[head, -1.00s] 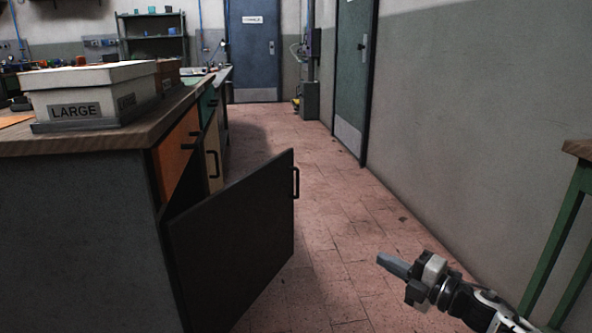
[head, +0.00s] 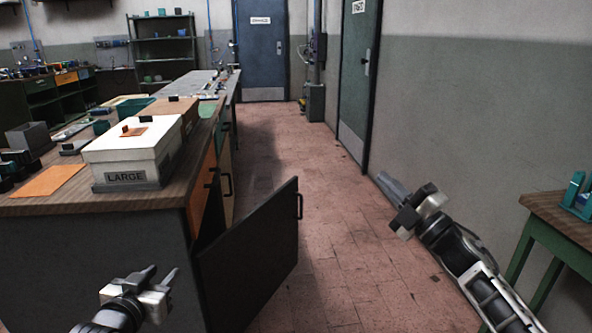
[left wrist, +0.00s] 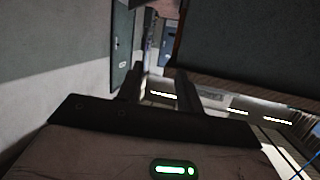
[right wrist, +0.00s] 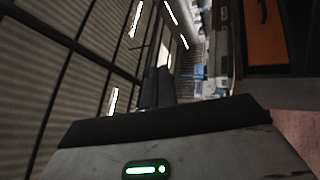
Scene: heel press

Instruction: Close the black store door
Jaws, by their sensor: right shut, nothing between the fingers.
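The black door (head: 250,252) is on the near end of the bench's front side, below the orange drawer. It stands wide open, swung out over the aisle, with a black handle (head: 299,205) at its free edge. My left gripper (head: 160,275) is open and empty, to the left of the door in front of the bench's dark end panel (head: 90,255). Its parted fingers show in the left wrist view (left wrist: 163,88). My right gripper (head: 388,184) is shut and empty over the aisle, right of the door and apart from it. Its closed fingers show in the right wrist view (right wrist: 157,88).
The bench top (head: 45,207) carries a box marked LARGE (head: 130,160), an orange sheet (head: 48,181) and small bins. A green-legged table (head: 560,222) stands at the right by the wall. The tiled aisle floor (head: 320,250) between is clear.

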